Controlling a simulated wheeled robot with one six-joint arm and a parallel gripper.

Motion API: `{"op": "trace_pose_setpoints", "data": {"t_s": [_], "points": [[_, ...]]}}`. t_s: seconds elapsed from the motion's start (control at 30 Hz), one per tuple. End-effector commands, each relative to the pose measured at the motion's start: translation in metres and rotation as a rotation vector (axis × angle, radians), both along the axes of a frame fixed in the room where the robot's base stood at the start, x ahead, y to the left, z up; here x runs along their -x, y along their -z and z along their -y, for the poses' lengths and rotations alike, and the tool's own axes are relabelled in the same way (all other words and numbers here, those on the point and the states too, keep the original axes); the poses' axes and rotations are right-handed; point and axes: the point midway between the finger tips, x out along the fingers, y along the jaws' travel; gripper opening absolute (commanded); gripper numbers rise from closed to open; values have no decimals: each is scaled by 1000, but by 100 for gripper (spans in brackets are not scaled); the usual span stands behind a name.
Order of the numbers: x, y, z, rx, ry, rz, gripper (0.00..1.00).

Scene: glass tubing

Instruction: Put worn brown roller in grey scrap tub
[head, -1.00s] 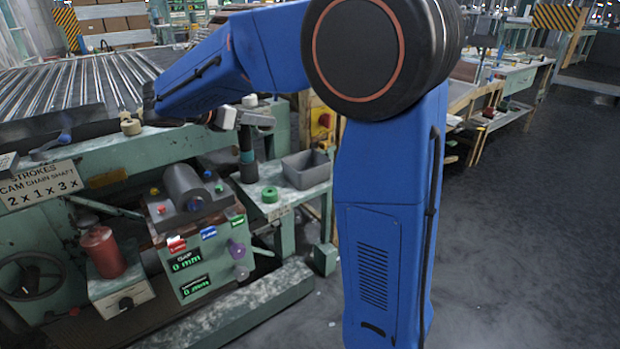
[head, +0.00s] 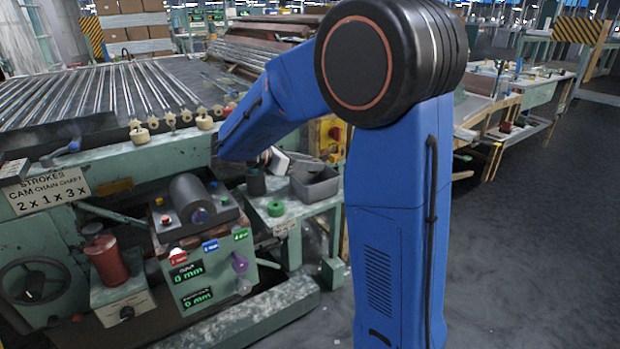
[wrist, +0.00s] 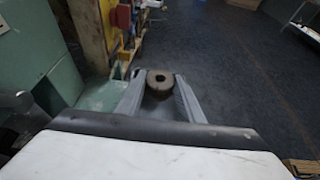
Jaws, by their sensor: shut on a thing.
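The worn brown roller (wrist: 159,79), a short brownish cylinder with a dark hole in its end, is between the fingertips of my gripper (wrist: 158,86) in the wrist view. The gripper is shut on it. The grey scrap tub (head: 318,190) is an open box on the small green side table in the head view. The white part of my gripper (head: 279,160) is at the tub's upper left there. My forearm hides part of that area, and the roller is not clear in the head view. Whether it is over the tub I cannot tell.
A green ring (head: 275,208) and a dark upright cylinder (head: 255,181) stand left of the tub on the side table (head: 300,215). Several cream rollers (head: 204,121) line the roller bed's edge. The floor at right is clear.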

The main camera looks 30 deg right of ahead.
Motion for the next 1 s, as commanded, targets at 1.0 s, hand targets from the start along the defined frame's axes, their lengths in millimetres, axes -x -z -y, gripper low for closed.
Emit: {"op": "trace_pose_setpoints", "data": {"t_s": [1.0], "points": [[0,51,0,0,-2,-1,12]]}}
